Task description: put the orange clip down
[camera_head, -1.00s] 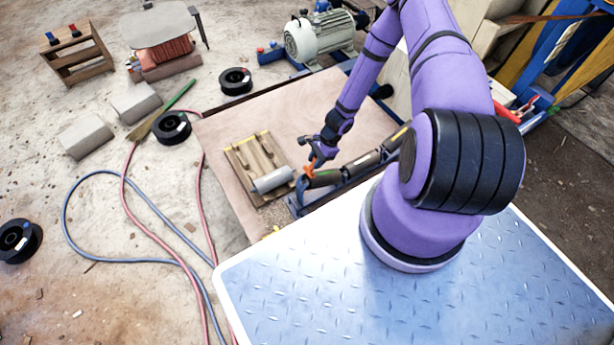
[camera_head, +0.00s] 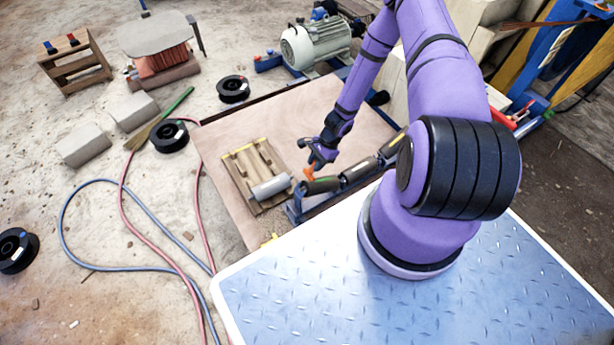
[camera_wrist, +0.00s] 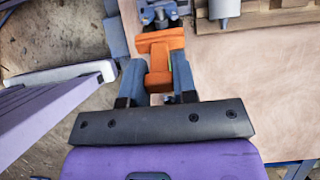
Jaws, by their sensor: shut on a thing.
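The orange clip (camera_wrist: 160,60) is between the two fingers of my gripper (camera_wrist: 158,82) in the wrist view, and the gripper is shut on it. In the head view, my gripper (camera_head: 313,158) hangs beside the near end of a blue roller frame (camera_head: 294,212). The clip (camera_head: 309,173) shows there as a small orange piece below the fingers. In the wrist view, the clip's far end is close to the frame's end (camera_wrist: 160,14). I cannot tell whether they touch.
A grey roller (camera_head: 271,187) lies on a wooden pallet (camera_head: 240,165) left of the gripper. Dark rollers (camera_head: 358,169) line the blue frame. The brown board (camera_head: 235,130) has bare room behind the pallet. A grey motor (camera_head: 316,45) stands at the back.

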